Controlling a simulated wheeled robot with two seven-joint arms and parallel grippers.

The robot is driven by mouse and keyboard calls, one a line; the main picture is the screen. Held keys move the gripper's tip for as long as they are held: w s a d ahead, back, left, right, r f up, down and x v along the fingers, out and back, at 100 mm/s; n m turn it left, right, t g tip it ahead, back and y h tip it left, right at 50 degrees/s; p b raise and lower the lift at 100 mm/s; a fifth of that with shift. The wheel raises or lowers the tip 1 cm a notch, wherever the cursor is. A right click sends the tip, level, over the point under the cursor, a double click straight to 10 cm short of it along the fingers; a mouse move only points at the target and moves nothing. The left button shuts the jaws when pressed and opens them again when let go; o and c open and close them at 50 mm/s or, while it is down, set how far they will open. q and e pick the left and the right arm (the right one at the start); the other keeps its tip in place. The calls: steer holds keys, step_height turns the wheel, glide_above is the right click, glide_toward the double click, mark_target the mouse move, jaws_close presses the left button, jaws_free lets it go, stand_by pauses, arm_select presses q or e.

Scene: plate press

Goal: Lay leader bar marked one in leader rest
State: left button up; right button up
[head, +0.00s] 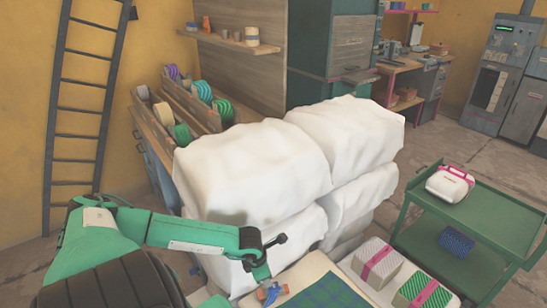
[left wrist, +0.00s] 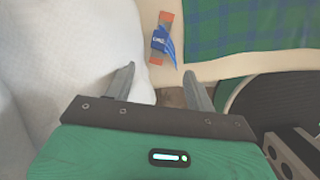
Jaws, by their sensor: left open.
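A small bar with orange ends (left wrist: 166,17) and a blue tag (left wrist: 162,42) lies near the edge of a cream surface, beside green plaid cloth. The tag carries white lettering, too small to read for certain. Its orange and blue also show at the bottom of the head view (head: 268,293). My left gripper (left wrist: 159,78) is open and empty, its two fingertips apart and short of the bar in the left wrist view. In the head view the left gripper (head: 262,278) is beside the bar. I cannot pick out a leader rest. My right gripper is in neither view.
Large white wrapped bales (head: 250,170) stand close beyond my left arm. Green plaid cloth (head: 318,292) lies right of the bar. Patterned packages (head: 377,262) sit further right. A green cart (head: 490,215) stands at the right, with open floor behind.

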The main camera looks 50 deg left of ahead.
arm_select(q)
glide_above(273, 286)
steer(key=s, duration=0.2)
step_height(273, 286, down, 6)
steer(key=shift+d+f, duration=0.1)
steer(key=shift+f, duration=0.35)
steer(key=shift+w+f, duration=0.2)
steer(key=shift+f, duration=0.15)
steer(key=shift+w+f, duration=0.15)
steer(key=shift+f, duration=0.2)
steer(key=x, duration=0.3)
steer(key=shift+w+f, duration=0.1)
steer(key=shift+f, duration=0.05)
steer(key=shift+w+f, duration=0.1)
steer(key=shift+f, duration=0.3)
steer(key=c, duration=1)
jaws_close()
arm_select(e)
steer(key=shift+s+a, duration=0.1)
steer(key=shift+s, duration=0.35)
